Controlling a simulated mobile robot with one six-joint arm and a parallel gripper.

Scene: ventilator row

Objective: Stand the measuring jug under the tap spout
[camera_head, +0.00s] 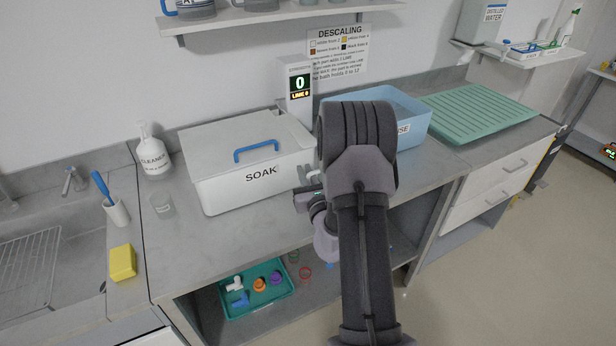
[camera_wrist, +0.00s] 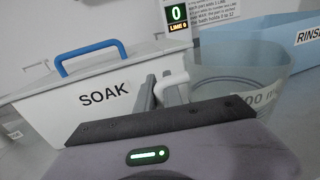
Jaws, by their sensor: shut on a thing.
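The measuring jug (camera_wrist: 238,78) is clear, with a white handle and part of a printed number. It appears at the right of the wrist view, in front of the blue bath. My gripper (camera_wrist: 157,90) is shut on the white handle, at the jug's left side. In the head view my gripper (camera_head: 308,196) is by the SOAK bath's right front corner, and my arm hides most of the jug. Whether the jug touches the counter cannot be told. A metal tap (camera_head: 72,180) stands behind the sink at the far left.
The white SOAK bath (camera_head: 225,180) has a blue-handled lid. A blue RINSE bath (camera_head: 405,105) and green draining mat (camera_head: 480,110) lie right. The front counter strip is clear.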

